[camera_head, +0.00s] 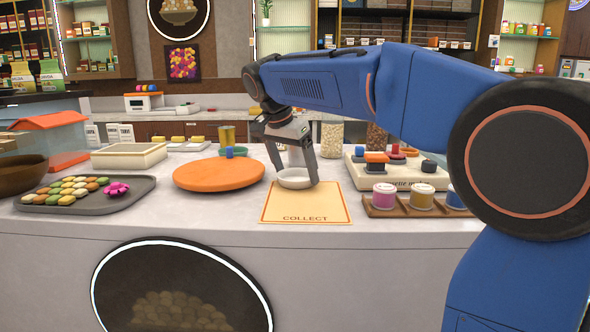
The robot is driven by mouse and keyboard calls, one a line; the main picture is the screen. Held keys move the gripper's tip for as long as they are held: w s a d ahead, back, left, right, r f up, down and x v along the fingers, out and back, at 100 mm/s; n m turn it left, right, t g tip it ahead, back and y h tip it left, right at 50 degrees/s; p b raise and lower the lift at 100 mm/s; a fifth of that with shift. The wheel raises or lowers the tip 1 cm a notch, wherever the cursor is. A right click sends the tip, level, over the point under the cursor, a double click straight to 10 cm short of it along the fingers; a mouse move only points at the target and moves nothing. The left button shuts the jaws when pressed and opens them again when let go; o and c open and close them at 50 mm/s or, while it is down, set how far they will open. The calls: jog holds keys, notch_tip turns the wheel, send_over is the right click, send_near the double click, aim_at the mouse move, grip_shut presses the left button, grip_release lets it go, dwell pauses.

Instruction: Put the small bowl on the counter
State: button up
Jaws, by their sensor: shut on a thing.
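The small white bowl (294,183) is upright at the back edge of the orange mat marked COLLECT (306,207). My gripper (300,180) reaches down from above and is shut on the bowl, with one finger showing at its right side. The other finger is partly hidden. The bowl appears at or very near the surface; I cannot tell whether it touches the mat or the counter. The white counter (130,221) runs across the view below it.
Left of the bowl stands an orange round board (218,174), then a grey tray (60,208) of sweets. On the right are a rack of jars (410,209) and a cream board (400,175) with coloured pieces. Clear jars (332,138) stand behind my gripper. The front counter strip is clear.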

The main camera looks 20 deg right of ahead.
jog(key=shift+f, duration=0.15)
jog(key=o, duration=1)
jog(key=shift+o, duration=0.2)
jog(key=d+v, duration=0.1)
jog(key=v, duration=1.6)
jog(key=x, duration=1.2)
jog(key=shift+a, duration=0.15)
jog(key=shift+a+x, duration=0.15)
jog(key=shift+x, duration=1.15)
jog(key=shift+a+x, duration=0.2)
jog(key=shift+x, duration=1.15)
